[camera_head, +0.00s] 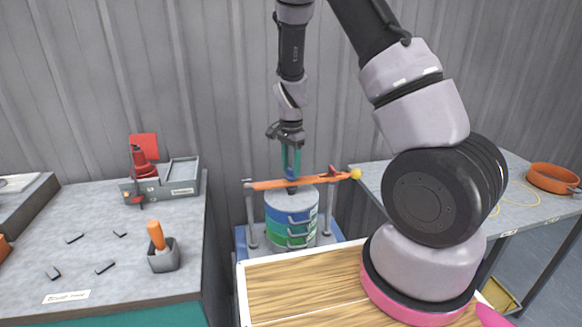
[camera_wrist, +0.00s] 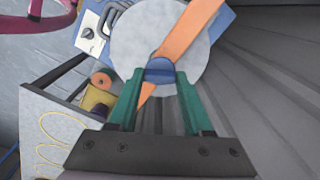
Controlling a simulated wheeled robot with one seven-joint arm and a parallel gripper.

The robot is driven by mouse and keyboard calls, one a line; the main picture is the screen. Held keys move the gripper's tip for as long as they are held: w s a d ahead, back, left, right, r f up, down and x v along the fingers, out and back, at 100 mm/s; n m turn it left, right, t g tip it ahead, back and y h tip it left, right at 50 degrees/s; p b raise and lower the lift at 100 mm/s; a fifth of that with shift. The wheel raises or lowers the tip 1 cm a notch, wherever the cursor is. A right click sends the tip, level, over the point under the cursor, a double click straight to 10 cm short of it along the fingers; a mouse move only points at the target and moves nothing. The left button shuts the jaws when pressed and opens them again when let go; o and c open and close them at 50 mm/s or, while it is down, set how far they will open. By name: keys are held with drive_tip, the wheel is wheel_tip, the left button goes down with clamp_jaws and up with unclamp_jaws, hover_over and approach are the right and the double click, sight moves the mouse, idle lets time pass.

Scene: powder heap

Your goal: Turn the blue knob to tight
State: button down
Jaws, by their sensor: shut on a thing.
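The blue knob (camera_wrist: 160,70) sits on top of an orange bar (camera_wrist: 182,30) in the wrist view. My gripper (camera_wrist: 159,80) has its two green fingers on either side of the knob and is shut on it. In the head view my gripper (camera_head: 291,175) points straight down at the knob, which is mostly hidden between the fingers. The orange bar (camera_head: 325,179) lies across two grey posts above a round stack (camera_head: 291,205) with a grey top and blue and green bands. A yellow ball (camera_head: 355,174) is at the bar's right end.
A left bench (camera_head: 110,240) holds a red device (camera_head: 143,160), a grey tray, an orange-handled tool in a cup (camera_head: 163,258) and several small dark pieces. A right table (camera_head: 520,205) holds an orange pan (camera_head: 553,177). A wooden surface (camera_head: 310,290) lies in front of the stack.

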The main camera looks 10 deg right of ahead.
drive_tip(key=shift+c, duration=1.6)
unclamp_jaws()
wheel_tip(320, 180, up, 11)
drive_tip(key=shift+f, duration=0.1)
